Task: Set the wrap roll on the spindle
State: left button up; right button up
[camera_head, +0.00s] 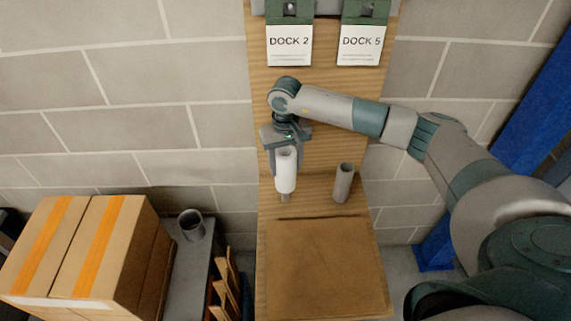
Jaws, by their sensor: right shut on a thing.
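The white wrap roll (286,172) is upright at the back of the wooden bench. My right gripper (285,148) reaches down from above and is shut on the roll's upper part. A short narrow grey-brown stub (285,197) shows directly under the roll; I cannot tell whether it is the roll's core or a spindle below it. A grey upright cylinder (343,183) stands on the bench to the right of the roll, apart from it. I cannot tell for sure which of these is the spindle. My left gripper is out of view.
A brown mat or board (322,265) covers the front of the bench. Dock 2 (289,46) and Dock 5 (361,46) cards hang on the backboard. A taped carton (75,245) and a grey cup (191,225) stand at left. A blue upright (520,125) is at right.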

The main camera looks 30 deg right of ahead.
aim_at(287, 178)
jog(key=shift+f, duration=0.1)
jog(key=shift+f+b, duration=1)
jog(key=shift+f, duration=1.75)
jog(key=shift+f+b, duration=0.1)
jog(key=shift+b, duration=0.7)
jog(key=shift+s+d, duration=0.1)
jog(key=shift+d, duration=0.05)
